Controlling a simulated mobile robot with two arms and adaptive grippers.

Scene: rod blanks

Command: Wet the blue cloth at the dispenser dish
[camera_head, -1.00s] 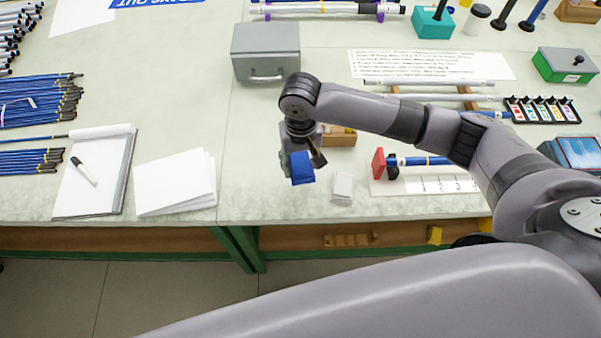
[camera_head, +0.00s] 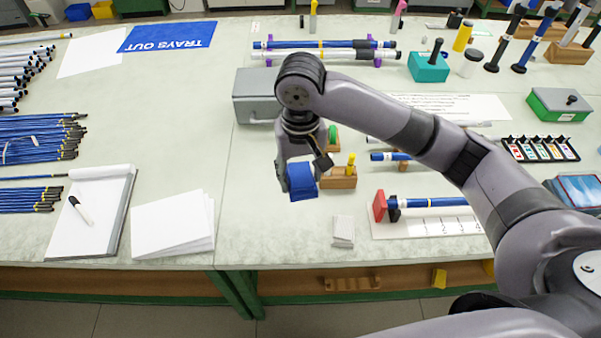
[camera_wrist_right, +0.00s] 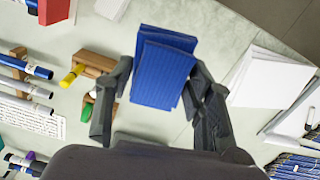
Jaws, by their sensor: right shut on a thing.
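The blue cloth (camera_head: 303,183) is a folded square pad. My right gripper (camera_head: 302,176) is shut on it and holds it above the table, left of a small wooden block. In the right wrist view the cloth (camera_wrist_right: 163,72) sits between the two dark fingers (camera_wrist_right: 163,100), with its layers showing. I cannot tell for certain which thing is the dispenser dish. My left gripper is not in view.
The wooden block (camera_head: 339,179) holds a yellow piece. A white block (camera_head: 343,231) lies near the front edge. A grey metal box (camera_head: 254,97) stands behind my wrist. A red stop (camera_head: 380,206) with a blue rod is at right. Papers (camera_head: 172,226) lie left.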

